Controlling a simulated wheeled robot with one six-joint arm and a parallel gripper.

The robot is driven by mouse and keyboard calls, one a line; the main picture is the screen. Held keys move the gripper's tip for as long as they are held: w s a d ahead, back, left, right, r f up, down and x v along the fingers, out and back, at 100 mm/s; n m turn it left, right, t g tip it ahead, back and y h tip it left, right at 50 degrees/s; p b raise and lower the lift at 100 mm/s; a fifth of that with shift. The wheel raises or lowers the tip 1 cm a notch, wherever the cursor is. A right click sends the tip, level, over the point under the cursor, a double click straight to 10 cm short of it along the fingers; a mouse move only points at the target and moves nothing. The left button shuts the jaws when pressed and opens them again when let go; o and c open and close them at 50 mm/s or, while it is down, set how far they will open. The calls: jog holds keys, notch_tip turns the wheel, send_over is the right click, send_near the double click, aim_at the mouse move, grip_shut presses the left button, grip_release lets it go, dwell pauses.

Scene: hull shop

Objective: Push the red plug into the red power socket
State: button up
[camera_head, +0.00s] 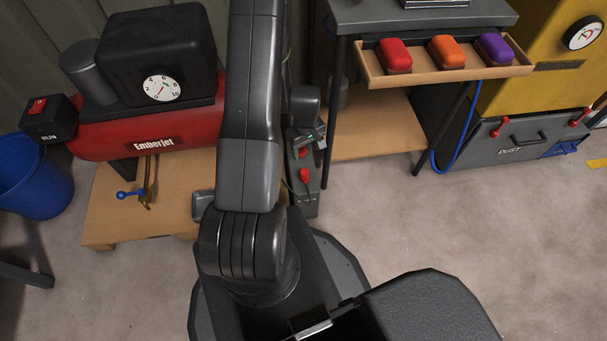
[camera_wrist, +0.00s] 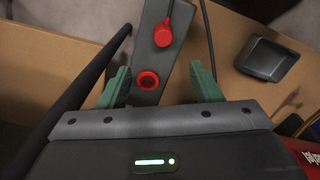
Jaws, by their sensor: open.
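A dark grey power post (camera_head: 305,200) stands just right of my arm in the head view. It also shows in the wrist view (camera_wrist: 150,98). A red plug (camera_wrist: 182,18) with a dark cord is at its upper part in the wrist view; it also shows in the head view (camera_head: 304,175). I cannot tell how firmly it sits there. The round red socket (camera_wrist: 149,81) looks empty, with a dark centre. My gripper (camera_wrist: 162,86) is open and empty. Its green fingers lie either side of the socket in the wrist view. In the head view my arm partly hides the post.
A red compressor (camera_head: 150,125) stands on a wooden pallet (camera_head: 110,200) to the left. A workbench (camera_head: 420,15) with an open drawer (camera_head: 450,70) holding red, orange and purple items is at right. A grey tray (camera_wrist: 266,58) lies beside the post. Floor at right is clear.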

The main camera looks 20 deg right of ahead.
aim_at(304, 172)
notch_tip(304, 172, down, 9)
jog(key=shift+r+b, duration=0.2)
jog(key=shift+b, duration=0.9)
jog(key=f, duration=0.1)
jog(key=f+b, duration=0.1)
jog(key=f, duration=0.1)
jog(key=f+b, duration=0.1)
jog(key=f, duration=0.1)
jog(key=shift+s+a+f, duration=0.15)
jog(key=shift+s+a, duration=0.05)
jog(key=shift+a, duration=0.1)
jog(key=c, duration=1)
